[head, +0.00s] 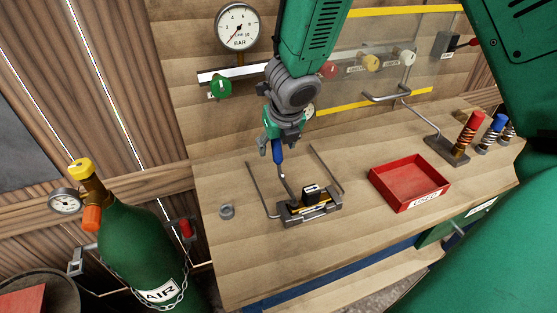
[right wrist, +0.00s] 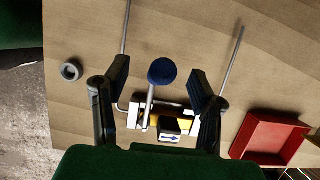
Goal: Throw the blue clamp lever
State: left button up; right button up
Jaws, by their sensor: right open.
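The clamp (head: 312,213) sits on the wooden bench, with a metal lever rising from it to a blue handle (head: 278,153). My right gripper (head: 284,134) is open just above the blue handle and points down at it. In the right wrist view the round blue handle top (right wrist: 162,72) lies between the two spread black fingers, with a gap on each side. The clamp base also shows there (right wrist: 178,122), with a yellow strip and a black block bearing an arrow. My left gripper is out of view.
A red tray (head: 410,184) stands right of the clamp. Two thin metal rods rise beside the clamp. A pressure gauge (head: 237,27) and green knob (head: 221,86) are on the back wall. A green air cylinder (head: 145,245) stands left of the bench. Spring-wrapped handles (head: 468,132) stand at the right.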

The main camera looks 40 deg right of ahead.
jog(key=p+v, duration=0.4)
jog(key=v, duration=0.2)
jog(key=shift+r, duration=0.25)
jog(key=shift+s+a, duration=0.1)
jog(key=v, duration=1.2)
jog(key=shift+f, duration=0.1)
